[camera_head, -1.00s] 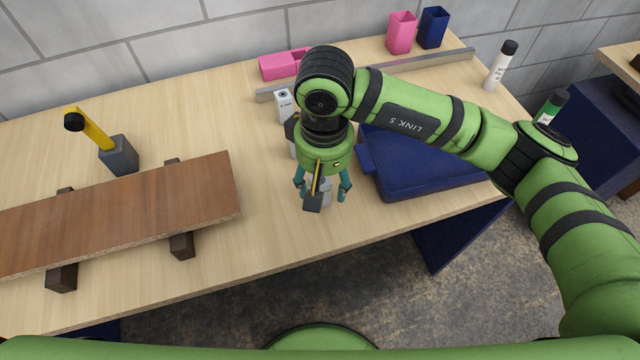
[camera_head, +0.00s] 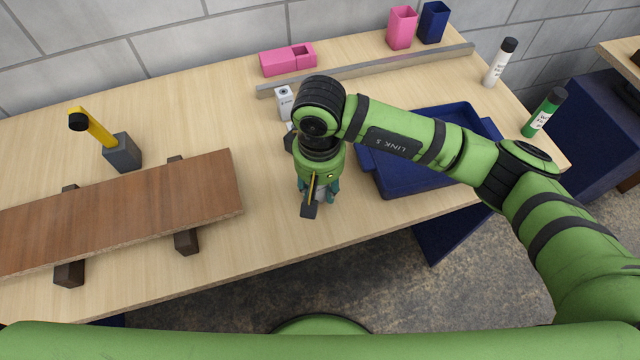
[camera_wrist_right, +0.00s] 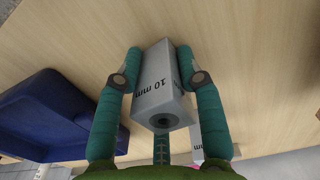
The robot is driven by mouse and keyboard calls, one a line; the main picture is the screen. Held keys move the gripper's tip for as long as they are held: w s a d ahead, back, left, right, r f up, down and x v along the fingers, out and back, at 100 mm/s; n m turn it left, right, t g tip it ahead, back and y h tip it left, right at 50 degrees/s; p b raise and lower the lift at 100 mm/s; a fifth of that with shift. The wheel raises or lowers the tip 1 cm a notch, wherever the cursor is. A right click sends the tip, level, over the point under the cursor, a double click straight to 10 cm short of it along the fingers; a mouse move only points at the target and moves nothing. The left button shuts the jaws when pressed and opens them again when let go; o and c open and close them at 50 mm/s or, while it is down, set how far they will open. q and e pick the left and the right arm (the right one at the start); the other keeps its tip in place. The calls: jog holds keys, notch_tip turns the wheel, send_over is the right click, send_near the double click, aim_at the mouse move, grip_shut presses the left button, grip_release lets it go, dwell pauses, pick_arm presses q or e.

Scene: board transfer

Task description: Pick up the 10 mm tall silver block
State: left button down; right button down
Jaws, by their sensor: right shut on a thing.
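The silver block (camera_wrist_right: 160,88) is marked "10 mm" and has a round dark hole in its near end. It sits between the two teal fingers of my right gripper (camera_wrist_right: 164,72) in the right wrist view, with a finger pad against each side. In the head view my right gripper (camera_head: 318,192) points down near the table's front edge, shut on the block, which is mostly hidden there. I cannot tell whether the block touches the table. My left gripper is not in view.
A pale block (camera_head: 284,103) stands behind my gripper. A blue tray (camera_head: 392,188) lies to the right. A brown board (camera_head: 130,207) rests on dark supports at left, near a grey holder (camera_head: 122,153) with a yellow-handled tool. A metal rail (camera_head: 370,70) and pink box (camera_head: 287,60) are behind.

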jog(key=shift+r, duration=0.15)
jog(key=shift+w+r+b, duration=0.1)
jog(key=shift+r+b, duration=0.2)
jog(key=r+b, duration=0.1)
jog(key=r, duration=0.1)
jog(key=s+r+b, duration=0.1)
jog(key=shift+s+d+r, duration=0.1)
jog(key=shift+d+r, duration=0.1)
jog(key=shift+r, duration=0.15)
jog(key=s+d+r+b, duration=0.2)
jog(key=s+d+r, duration=0.2)
jog(key=s, duration=0.5)
jog(key=shift+s+r+b, duration=0.3)
jog(key=shift+s+r, duration=0.05)
jog(key=shift+r, duration=0.9)
